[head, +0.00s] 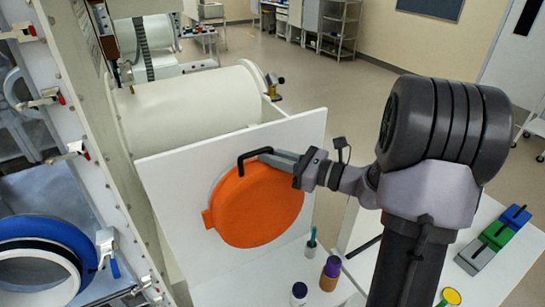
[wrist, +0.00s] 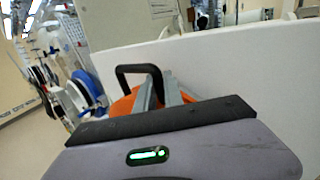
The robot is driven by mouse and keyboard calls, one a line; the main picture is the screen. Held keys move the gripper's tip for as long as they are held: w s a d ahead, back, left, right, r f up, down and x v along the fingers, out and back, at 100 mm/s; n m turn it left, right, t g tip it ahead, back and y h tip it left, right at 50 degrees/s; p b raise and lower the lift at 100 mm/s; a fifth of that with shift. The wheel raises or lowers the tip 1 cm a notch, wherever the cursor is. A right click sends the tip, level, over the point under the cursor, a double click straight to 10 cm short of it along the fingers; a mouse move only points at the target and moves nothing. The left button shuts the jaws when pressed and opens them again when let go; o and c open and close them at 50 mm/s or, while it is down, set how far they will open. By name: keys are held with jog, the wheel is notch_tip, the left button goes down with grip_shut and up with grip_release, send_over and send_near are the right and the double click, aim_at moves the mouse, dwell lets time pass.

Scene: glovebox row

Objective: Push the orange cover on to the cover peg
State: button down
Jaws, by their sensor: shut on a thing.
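The orange cover (head: 258,205) is a round disc with a tab at its left edge and a black handle (head: 240,163) at its top. It is upright in front of the white panel (head: 165,185); I cannot tell whether it touches the panel. My gripper (head: 276,157) is shut on the handle from the right. In the wrist view, my gripper's fingers (wrist: 158,92) are at the black handle (wrist: 138,69), with part of the orange cover (wrist: 122,108) behind them. The cover peg is not visible; the cover may hide it.
A white cylinder chamber (head: 195,105) stands behind the panel. A blue ring port (head: 50,228) is at left. Grey, green and blue blocks (head: 495,236) sit at right.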

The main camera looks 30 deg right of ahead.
jog(key=shift+w, duration=0.45)
dwell(0.5)
jog(key=c, duration=1.4)
grip_release()
jog(key=shift+w, duration=0.1)
jog(key=shift+o, duration=0.2)
